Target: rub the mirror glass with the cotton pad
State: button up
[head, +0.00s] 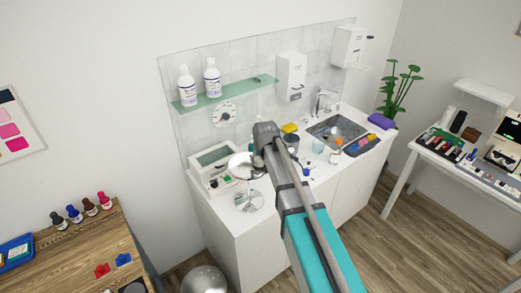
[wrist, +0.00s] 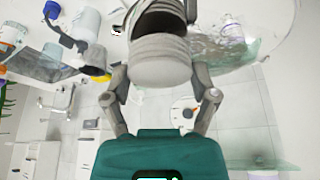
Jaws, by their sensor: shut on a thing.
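The round mirror glass (head: 243,163) stands tilted on a silver stand (head: 249,201) on the white counter; my arm covers its right edge. In the wrist view the glass (wrist: 232,35) fills the upper right, with reflections in it. My gripper (wrist: 160,50) is shut on a pale, rounded, ridged thing, which I take as the cotton pad (wrist: 160,72). In the head view my arm hides the fingertips and the pad.
A white device (head: 213,168) stands left of the mirror, close to it. A glass shelf (head: 228,91) with two bottles hangs above. Behind and right are a yellow sponge (head: 289,128), small containers and the sink (head: 337,131). The counter's front left is clear.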

aim_at(252, 165)
jog(key=shift+w+a+f, duration=0.15)
jog(key=shift+a, duration=1.55)
jog(key=shift+w+a+f, duration=0.1)
jog(key=shift+w+a, duration=0.1)
jog(key=shift+a, duration=1.45)
jog(key=shift+w+a+f, duration=0.15)
jog(key=shift+a, duration=1.55)
jog(key=shift+s+d, duration=0.15)
jog(key=shift+d, duration=1.5)
jog(key=shift+s+d, duration=0.15)
jog(key=shift+d, duration=1.45)
jog(key=shift+s+d, duration=0.15)
jog(key=shift+d, duration=1.5)
jog(key=shift+d+r+p, duration=0.25)
jog(key=shift+p, duration=0.05)
notch_tip(252, 165, up, 7)
jog(key=p, duration=0.7)
jog(key=shift+s+r, duration=0.1)
jog(key=shift+r, duration=0.05)
jog(key=shift+f+b, duration=3)
jog(key=shift+f, duration=0.1)
jog(key=shift+f+b, duration=0.95)
jog(key=shift+b, duration=0.05)
jog(key=shift+a, duration=0.2)
jog(key=shift+a, duration=1.55)
